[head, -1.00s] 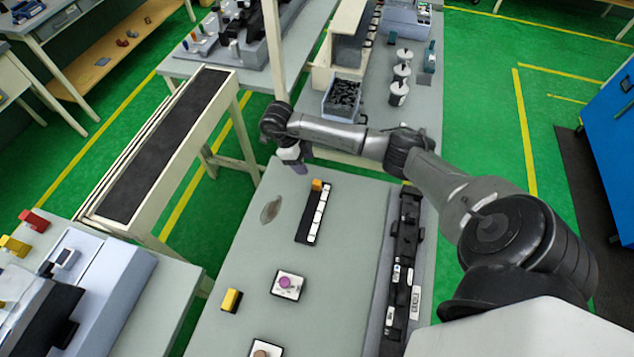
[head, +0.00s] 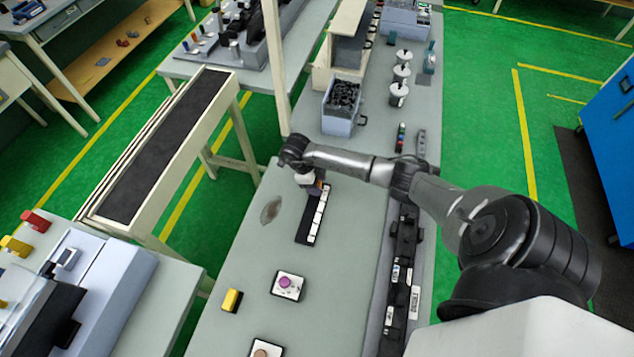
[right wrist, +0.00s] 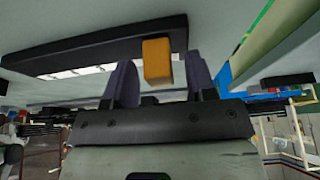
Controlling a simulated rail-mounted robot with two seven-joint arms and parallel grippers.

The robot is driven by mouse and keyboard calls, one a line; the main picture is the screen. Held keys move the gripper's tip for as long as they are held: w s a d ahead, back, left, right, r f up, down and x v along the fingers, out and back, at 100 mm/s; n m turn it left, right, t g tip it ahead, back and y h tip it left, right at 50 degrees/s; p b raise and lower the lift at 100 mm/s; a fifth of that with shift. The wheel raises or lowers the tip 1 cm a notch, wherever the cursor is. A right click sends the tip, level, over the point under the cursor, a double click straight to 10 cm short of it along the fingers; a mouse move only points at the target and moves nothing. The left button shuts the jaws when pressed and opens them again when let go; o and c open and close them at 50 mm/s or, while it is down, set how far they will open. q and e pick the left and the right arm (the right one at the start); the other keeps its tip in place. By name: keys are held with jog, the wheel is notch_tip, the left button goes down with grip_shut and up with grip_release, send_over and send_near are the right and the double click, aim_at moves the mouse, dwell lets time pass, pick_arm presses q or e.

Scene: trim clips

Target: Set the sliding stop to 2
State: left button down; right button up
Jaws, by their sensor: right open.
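The sliding stop is an orange block (right wrist: 157,60) on a black track (head: 301,233) with white marked plates (head: 317,220) along it. It sits near the track's far end; in the head view my gripper mostly covers it. My right gripper (head: 313,187) is over that end, pointing down. In the right wrist view the open gripper (right wrist: 160,80) has one dark finger on each side of the orange block, with gaps visible. The numbers on the plates are too small to read. My left gripper is not in view.
A box with a purple knob (head: 286,284), a yellow block (head: 232,300) and a box with a brown knob (head: 264,350) stand nearer on the grey table (head: 240,255). A dark rail assembly (head: 403,265) runs along the right. A bin (head: 340,105) stands beyond.

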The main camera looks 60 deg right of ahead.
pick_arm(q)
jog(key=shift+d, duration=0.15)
pick_arm(e)
jog(key=shift+c, duration=0.4)
jog(key=shift+c, duration=0.7)
grip_shut()
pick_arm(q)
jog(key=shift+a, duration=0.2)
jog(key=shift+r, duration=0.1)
pick_arm(e)
jog(key=shift+r, duration=0.1)
